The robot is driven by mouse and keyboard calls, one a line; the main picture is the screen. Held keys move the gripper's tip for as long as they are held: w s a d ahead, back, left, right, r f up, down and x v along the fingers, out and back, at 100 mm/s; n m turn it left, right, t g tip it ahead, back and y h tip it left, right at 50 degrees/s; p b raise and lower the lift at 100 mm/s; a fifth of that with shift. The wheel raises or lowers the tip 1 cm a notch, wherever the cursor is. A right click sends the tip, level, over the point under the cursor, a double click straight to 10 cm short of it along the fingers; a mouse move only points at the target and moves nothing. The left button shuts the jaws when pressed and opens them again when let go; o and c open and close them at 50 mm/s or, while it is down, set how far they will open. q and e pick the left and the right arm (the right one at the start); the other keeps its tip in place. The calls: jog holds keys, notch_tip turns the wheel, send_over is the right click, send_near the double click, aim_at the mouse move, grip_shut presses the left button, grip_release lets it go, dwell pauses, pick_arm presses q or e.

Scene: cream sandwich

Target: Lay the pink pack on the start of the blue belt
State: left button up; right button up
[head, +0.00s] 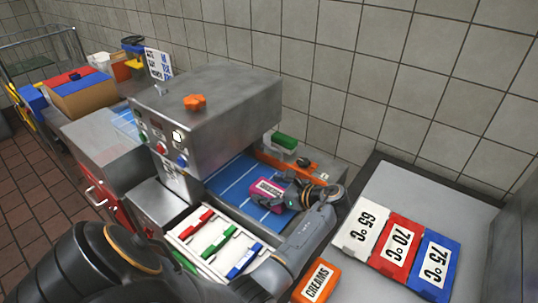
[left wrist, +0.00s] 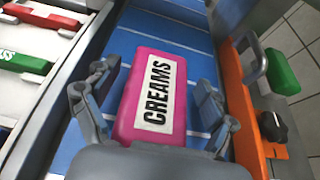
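The pink pack (head: 266,192), labelled CREAMS, lies flat at the right end of the blue belt (head: 234,178). In the left wrist view the pack (left wrist: 152,98) is over the blue belt (left wrist: 160,44), and it appears to rest on it. My left gripper (head: 284,195) is around the pack, one finger on each side. In the left wrist view the fingers of my left gripper (left wrist: 152,104) stand apart, with narrow gaps showing between them and the pack's sides. My right gripper is not in view.
A steel machine (head: 215,105) with an orange knob covers the belt's middle. A tray (head: 190,238) with red, green and blue pieces lies in front. An orange rail (left wrist: 240,110) borders the belt. An orange CREAMS pack (head: 317,281) and temperature cards (head: 400,245) lie at right.

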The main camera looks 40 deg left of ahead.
pick_arm(q)
jog(key=v, duration=1.2)
dwell(0.6)
